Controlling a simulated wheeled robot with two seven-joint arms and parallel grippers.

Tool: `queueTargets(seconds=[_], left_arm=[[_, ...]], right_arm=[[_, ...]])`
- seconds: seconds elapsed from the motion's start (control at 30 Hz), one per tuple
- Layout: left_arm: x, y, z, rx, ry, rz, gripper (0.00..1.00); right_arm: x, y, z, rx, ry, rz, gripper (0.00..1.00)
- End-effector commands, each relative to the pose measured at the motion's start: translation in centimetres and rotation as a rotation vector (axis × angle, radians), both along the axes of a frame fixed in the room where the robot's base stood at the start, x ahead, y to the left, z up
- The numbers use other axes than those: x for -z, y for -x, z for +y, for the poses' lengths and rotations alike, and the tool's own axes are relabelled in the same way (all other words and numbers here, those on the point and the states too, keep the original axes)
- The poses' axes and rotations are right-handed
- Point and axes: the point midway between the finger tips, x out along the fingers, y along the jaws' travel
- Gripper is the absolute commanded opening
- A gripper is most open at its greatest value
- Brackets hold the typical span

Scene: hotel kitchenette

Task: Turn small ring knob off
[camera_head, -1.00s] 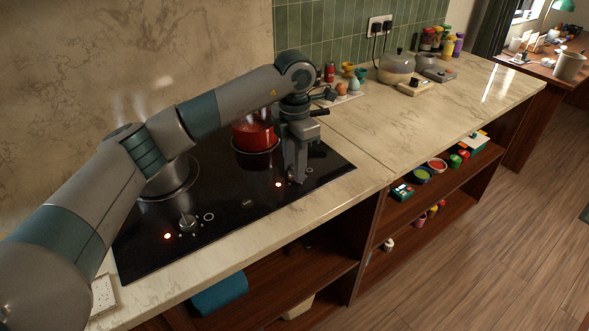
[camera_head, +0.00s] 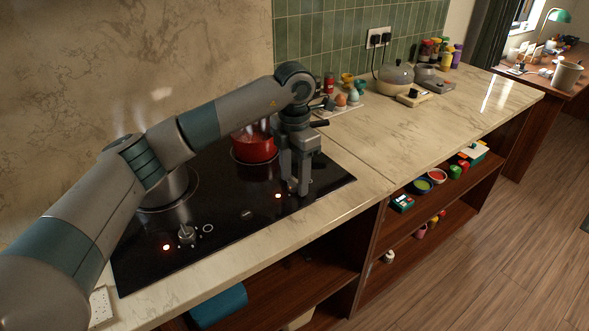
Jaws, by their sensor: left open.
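The black cooktop (camera_head: 225,232) is set in the marble counter. Its left knob (camera_head: 186,233) stands clear, with a red light (camera_head: 166,247) lit beside it and a ring mark on its right. A second red light (camera_head: 278,196) glows near the right front, next to my left gripper (camera_head: 295,190). My left gripper points down there, open, its fingertips low over the glass. It hides the spot where a right knob could be, so I cannot see that knob or tell whether the fingers touch it. My right gripper is out of view.
A red pot (camera_head: 254,150) stands on a back burner, close behind my gripper. A metal pot (camera_head: 170,188) sits on the left burner under my left arm. An egg holder (camera_head: 340,105) and a lidded cooker (camera_head: 394,77) stand farther right.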

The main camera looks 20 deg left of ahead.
Motion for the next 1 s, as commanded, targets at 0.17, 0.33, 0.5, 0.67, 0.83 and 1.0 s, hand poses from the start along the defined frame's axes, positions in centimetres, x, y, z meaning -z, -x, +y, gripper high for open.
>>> queueTargets(seconds=[0.17,0.33,0.5,0.67,0.83,1.0], left_arm=[[-0.5,0.0,0.0,0.000,0.001,-0.001,0.46],[-2.2,-0.1,0.0,0.000,0.000,-0.002,0.46],[-5.0,-0.1,0.0,-0.001,0.001,-0.004,0.46],[-8.3,-0.1,0.0,0.000,0.000,-0.004,0.46],[-11.6,-0.1,0.0,0.000,-0.001,-0.006,0.46],[-14.3,-0.1,0.0,-0.001,-0.001,-0.003,0.46]], right_arm=[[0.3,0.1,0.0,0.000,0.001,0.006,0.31],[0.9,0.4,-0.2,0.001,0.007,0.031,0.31],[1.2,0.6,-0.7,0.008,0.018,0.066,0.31],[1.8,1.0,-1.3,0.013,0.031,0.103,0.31],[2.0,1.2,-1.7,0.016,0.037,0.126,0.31],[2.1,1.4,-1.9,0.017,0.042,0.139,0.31]])
